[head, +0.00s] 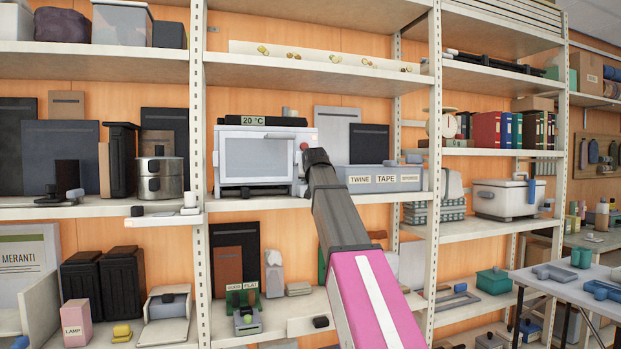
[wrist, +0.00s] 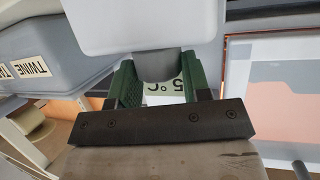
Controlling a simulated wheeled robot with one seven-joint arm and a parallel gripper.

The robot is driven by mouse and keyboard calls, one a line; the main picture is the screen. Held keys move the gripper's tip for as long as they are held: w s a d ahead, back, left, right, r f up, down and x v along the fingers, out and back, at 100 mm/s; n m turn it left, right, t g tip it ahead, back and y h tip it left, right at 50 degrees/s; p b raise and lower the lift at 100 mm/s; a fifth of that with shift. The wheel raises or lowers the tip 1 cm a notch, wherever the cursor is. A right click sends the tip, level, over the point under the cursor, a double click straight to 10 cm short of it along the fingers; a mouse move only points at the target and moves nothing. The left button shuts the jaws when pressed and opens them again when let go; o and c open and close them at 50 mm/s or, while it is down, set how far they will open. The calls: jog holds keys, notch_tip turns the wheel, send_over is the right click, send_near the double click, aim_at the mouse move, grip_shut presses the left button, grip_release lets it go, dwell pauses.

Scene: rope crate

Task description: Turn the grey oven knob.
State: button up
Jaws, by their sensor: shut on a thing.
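The oven (head: 254,160) is a pale box with a framed window door, standing on the middle shelf in the head view. A dark green "20 °C" sign (head: 254,120) sits on its top. My gripper (head: 304,163) is at the right-hand front panel of the oven and covers the knob there. In the wrist view, the green fingers of my gripper (wrist: 156,78) are shut on the grey knob (wrist: 157,66), one on each side. A pale rounded block above hides part of the knob. Part of a "5°C" marking shows between the fingers.
A grey bin (head: 365,178) labelled TWINE and TAPE stands just right of my gripper. A steel pot (head: 160,178) stands left of the oven, beyond a shelf upright (head: 197,100).

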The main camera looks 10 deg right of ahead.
jog(key=shift+m+h, duration=0.5)
jog(key=o, duration=0.9)
jog(key=v, duration=1)
jog(key=shift+s+a+r, duration=0.1)
jog(key=shift+s+r, duration=0.15)
jog(key=shift+s, duration=0.1)
